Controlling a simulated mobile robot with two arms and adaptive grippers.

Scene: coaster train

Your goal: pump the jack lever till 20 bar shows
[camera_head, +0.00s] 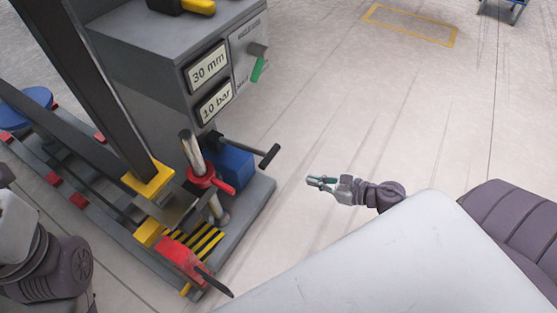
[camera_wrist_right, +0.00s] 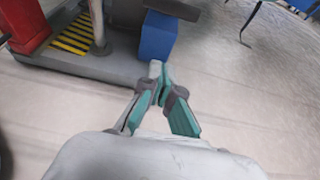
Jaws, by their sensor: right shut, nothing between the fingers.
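The grey machine's lower display (camera_head: 216,101) reads 10 bar, and the upper display (camera_head: 207,67) reads 30 mm. A black lever with a crosswise grip (camera_head: 269,157) sticks out beside a blue block (camera_head: 234,168) at the machine's foot; I take it for the jack lever. The blue block also shows in the right wrist view (camera_wrist_right: 158,37), with a dark bar (camera_wrist_right: 172,8) above it. My right gripper (camera_head: 311,181) is shut and empty, to the right of the lever and apart from it. Its fingers (camera_wrist_right: 159,76) show in the wrist view. My left gripper is out of view.
A green-handled valve (camera_head: 257,68) sits on the machine's side. A red clamp (camera_head: 203,182) on a metal post and a red part (camera_head: 180,259) with a black handle stand near the striped plate (camera_head: 205,239). The floor to the right is open, with a yellow outline (camera_head: 411,25).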

